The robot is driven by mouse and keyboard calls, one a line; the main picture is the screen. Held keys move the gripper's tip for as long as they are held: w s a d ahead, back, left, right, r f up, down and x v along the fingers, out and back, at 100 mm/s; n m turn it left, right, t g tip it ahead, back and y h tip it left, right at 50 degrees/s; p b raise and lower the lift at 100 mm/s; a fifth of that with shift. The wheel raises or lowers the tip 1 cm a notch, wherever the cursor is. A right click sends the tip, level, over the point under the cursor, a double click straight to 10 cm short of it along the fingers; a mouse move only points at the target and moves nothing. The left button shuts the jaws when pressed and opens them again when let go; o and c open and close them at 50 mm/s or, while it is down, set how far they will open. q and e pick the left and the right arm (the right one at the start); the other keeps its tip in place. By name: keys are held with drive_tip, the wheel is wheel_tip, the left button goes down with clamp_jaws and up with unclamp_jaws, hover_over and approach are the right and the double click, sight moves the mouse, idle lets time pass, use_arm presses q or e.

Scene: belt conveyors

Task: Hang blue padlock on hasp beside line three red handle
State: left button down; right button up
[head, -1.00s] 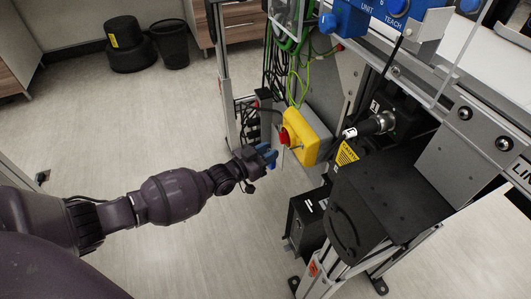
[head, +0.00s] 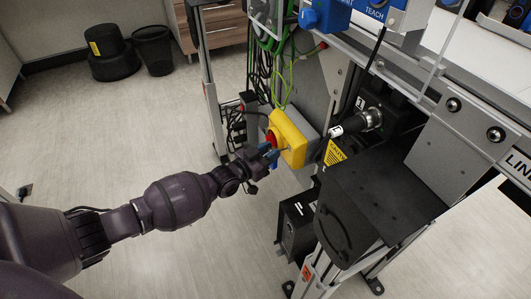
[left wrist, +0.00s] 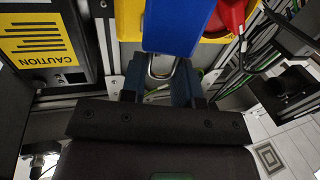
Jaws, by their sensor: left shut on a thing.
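The yellow switch box (head: 289,141) with a red handle (head: 271,138) is mounted on the side of the conveyor frame. My left gripper (head: 266,157) is beside its lower left, close to the red handle. In the left wrist view, the blue padlock (left wrist: 178,26) is large, with its metal shackle (left wrist: 162,66) between the gripper's fingers (left wrist: 160,85). The left gripper is shut on the padlock. The red handle (left wrist: 236,14) and the yellow box (left wrist: 214,37) show right of the padlock there. I cannot make out the hasp. My right gripper is not in view.
A black machine cover (head: 375,205) and a black box (head: 297,225) stand right of my left gripper. Green and black cables (head: 262,75) hang above the switch box. A caution label (left wrist: 38,37) is at left in the wrist view.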

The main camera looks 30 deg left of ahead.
use_arm(q)
drive_tip(key=shift+w+d+f+b, duration=0.2)
drive_tip(key=shift+w+d+b, duration=0.1)
drive_tip(key=shift+w+d, duration=0.45)
drive_tip(key=shift+w+d+f+b, duration=0.3)
drive_tip(key=shift+w+f+b, duration=0.15)
drive_tip(key=shift+w, duration=0.2)
drive_tip(key=c, duration=0.8)
unclamp_jaws()
drive_tip(key=shift+p+v, duration=1.4)
drive_tip(key=shift+v, duration=3.95)
